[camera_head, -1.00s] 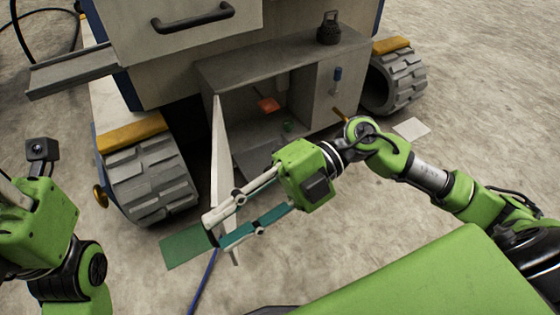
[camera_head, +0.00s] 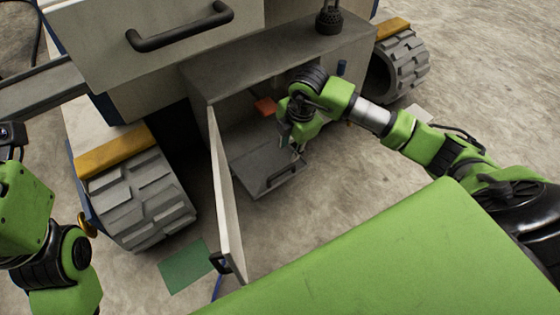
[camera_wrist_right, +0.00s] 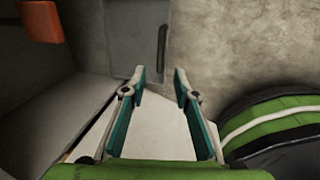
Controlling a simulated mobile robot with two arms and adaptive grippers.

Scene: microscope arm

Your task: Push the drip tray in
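The drip tray (camera_head: 268,170) is a grey flat tray with a dark handle at its front edge, sticking out of the open cabinet at floor level. In the right wrist view the tray (camera_wrist_right: 125,40) and its handle lie just beyond the fingertips. My right gripper (camera_wrist_right: 160,78) is open and empty, its fingers spread.
The cabinet's pale door (camera_head: 226,195) stands open left of the tray. An orange block (camera_head: 265,106) sits inside the cabinet; it also shows in the wrist view (camera_wrist_right: 41,21). Wheels (camera_head: 140,200) flank the cabinet. A green mat (camera_head: 187,267) lies on the floor. Floor before the tray is clear.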

